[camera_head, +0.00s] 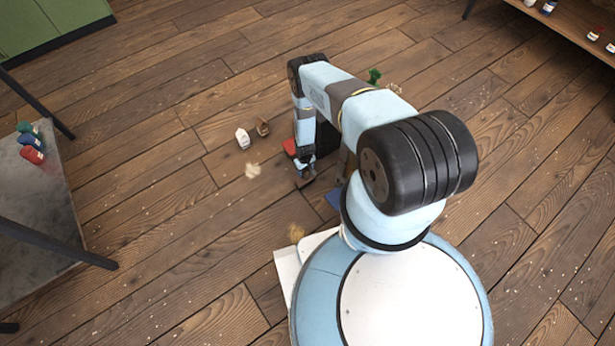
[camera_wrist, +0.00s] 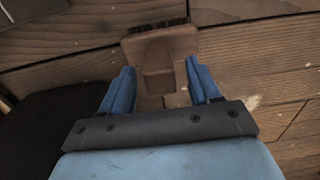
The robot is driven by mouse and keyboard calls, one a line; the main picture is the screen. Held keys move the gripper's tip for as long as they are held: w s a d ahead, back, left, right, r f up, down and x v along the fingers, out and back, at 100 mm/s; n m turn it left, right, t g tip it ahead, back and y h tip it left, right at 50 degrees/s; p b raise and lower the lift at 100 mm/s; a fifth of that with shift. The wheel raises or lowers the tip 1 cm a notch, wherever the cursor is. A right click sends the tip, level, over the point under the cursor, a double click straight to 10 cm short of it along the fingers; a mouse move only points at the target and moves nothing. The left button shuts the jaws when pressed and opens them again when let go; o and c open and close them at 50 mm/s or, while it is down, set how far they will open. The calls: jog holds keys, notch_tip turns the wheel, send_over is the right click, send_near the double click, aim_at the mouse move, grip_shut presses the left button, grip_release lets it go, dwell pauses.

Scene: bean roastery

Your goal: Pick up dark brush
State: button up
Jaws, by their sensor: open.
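The dark brush (camera_wrist: 160,50) lies on the wooden floor at the top middle of the wrist view. It has a brown wooden body, dark bristles along its far edge and a short handle pointing toward me. My gripper (camera_wrist: 158,68) is open, with one blue finger on each side of the handle. Gaps show between the fingers and the handle. In the head view, my gripper (camera_head: 304,164) points down at the floor, and the brush (camera_head: 305,181) shows small and partly hidden beneath it.
A white carton-like item (camera_head: 243,138) and a brown one (camera_head: 262,127) stand left of my arm. A red item (camera_head: 290,147), a blue item (camera_head: 333,197) and a green item (camera_head: 375,76) are near it. A grey table (camera_head: 35,200) stands far left.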

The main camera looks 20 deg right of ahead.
jog(key=shift+f, duration=0.15)
jog(key=shift+c, duration=0.3)
grip_shut()
dwell(0.4)
